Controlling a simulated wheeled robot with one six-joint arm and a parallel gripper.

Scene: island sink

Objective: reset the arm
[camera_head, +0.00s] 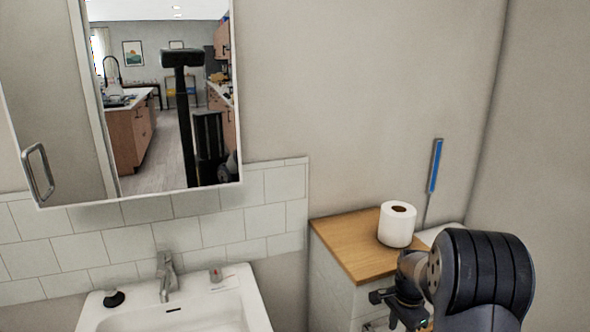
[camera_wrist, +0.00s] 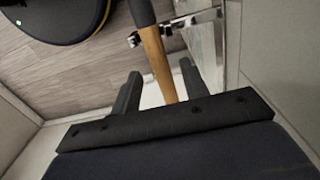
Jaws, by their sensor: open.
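My arm reaches in from the lower right of the head view, beside the wooden-topped cabinet (camera_head: 352,252). My gripper (camera_wrist: 160,88) shows in the wrist view with its two dark fingers apart. A tan wooden rod (camera_wrist: 155,55) with a dark upper end runs through the line of sight between the fingers. I cannot tell whether it touches either finger. The fingertips cannot be made out clearly in the head view, where my arm covers the area in front of the cabinet.
A white paper roll (camera_head: 397,228) stands on the cabinet. A white sink (camera_head: 240,300) with a faucet (camera_head: 167,278) is at lower left. A mirror cabinet (camera_head: 150,110) hangs above. A blue-and-grey upright item (camera_head: 435,168) is by the right wall. Wood floor (camera_wrist: 70,75) shows below.

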